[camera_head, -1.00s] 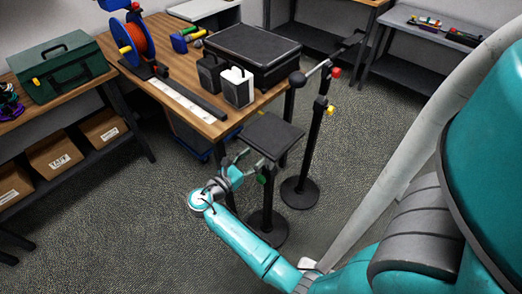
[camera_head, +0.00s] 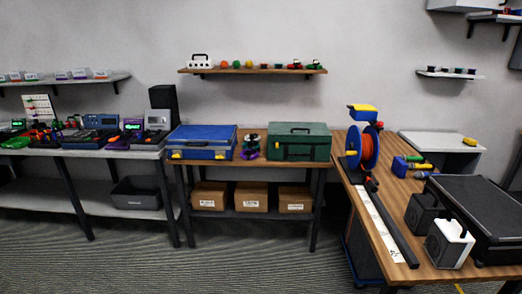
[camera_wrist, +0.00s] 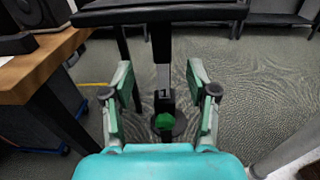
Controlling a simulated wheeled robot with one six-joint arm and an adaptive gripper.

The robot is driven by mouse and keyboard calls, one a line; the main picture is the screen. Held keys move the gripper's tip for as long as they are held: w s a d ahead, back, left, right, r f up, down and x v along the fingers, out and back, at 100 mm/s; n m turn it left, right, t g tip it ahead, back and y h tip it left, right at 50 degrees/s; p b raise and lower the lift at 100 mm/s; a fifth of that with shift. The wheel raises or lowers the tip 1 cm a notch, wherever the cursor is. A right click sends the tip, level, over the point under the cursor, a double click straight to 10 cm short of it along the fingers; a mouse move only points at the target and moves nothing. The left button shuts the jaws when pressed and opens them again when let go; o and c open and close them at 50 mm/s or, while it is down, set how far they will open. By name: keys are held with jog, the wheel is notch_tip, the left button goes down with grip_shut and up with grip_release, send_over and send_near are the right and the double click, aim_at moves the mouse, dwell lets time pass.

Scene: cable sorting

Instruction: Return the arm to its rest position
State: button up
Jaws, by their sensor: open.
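My gripper (camera_wrist: 163,100) shows in the wrist view with its two green-padded fingers spread wide apart. It is open and holds nothing. Beyond the fingers stands a black post with a green knob (camera_wrist: 164,121), under a dark flat top (camera_wrist: 160,12) at the upper edge of the view. I cannot tell how far the fingers are from the post. My arm and gripper are not in the head view now.
A wooden table (camera_head: 375,225) stands at the right with a cable reel (camera_head: 364,148), a black case (camera_head: 490,205) and small speakers. The wooden table's edge (camera_wrist: 50,62) is left of my gripper. Toolboxes (camera_head: 300,142) stand on a middle bench. Carpet floor (camera_head: 250,262) in front is clear.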

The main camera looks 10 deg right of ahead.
jog(key=s+a+f+n+t+y, duration=0.1)
jog(key=s+a+f+t+y, duration=0.15)
jog(key=f+t, duration=0.4)
jog(key=s+a+f+m+t+y, duration=0.25)
jog(key=s+a+f+y, duration=0.2)
jog(key=a, duration=0.25)
jog(key=s+a+f+m+t+y, duration=0.1)
jog(key=s+a+f+t+y, duration=0.25)
jog(key=s+a, duration=0.35)
jog(key=s+a+r+m+t+y, duration=0.3)
jog(key=s+a+r+m+y, duration=0.25)
jog(key=s+a+r, duration=0.35)
jog(key=s+a+r+m+t, duration=0.1)
jog(key=r+m, duration=0.2)
jog(key=r, duration=0.3)
jog(key=s+a+r+m+t+y, duration=0.1)
jog(key=s+a+r+m+t, duration=0.1)
jog(key=r+m, duration=0.2)
notch_tip(320, 180, up, 4)
jog(key=shift+s+a+f, duration=0.2)
jog(key=shift+a+f, duration=0.05)
